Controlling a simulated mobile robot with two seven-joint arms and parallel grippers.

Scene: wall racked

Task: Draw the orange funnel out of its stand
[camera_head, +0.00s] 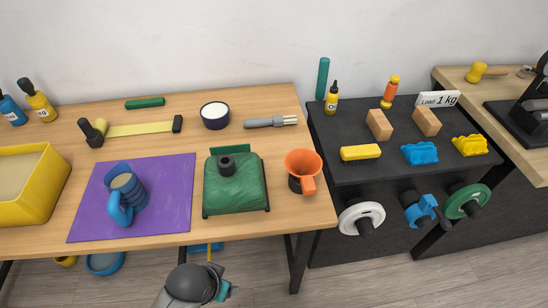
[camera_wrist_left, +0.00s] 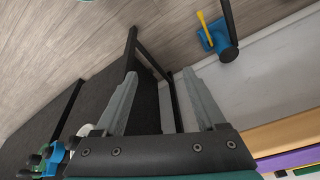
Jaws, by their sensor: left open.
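The orange funnel (camera_head: 302,160) sits upright in its dark stand (camera_head: 294,185) near the right end of the wooden table. Its wide mouth faces up and its orange handle hangs toward the table's front edge. Most of the stand is hidden behind the funnel. My left gripper (camera_wrist_left: 159,74) is open and empty in the left wrist view, with floor and table legs beyond its fingers. The funnel cannot be made out in that view. A dark rounded part of my arm shows at the bottom of the head view, in front of the table and apart from the funnel. My right gripper is in neither view.
A green cushion-like block (camera_head: 236,188) stands left of the funnel, and a grey bundle (camera_head: 270,121) lies behind it. The dark cabinet (camera_head: 350,172) at right bears blocks, bottles and front handwheels.

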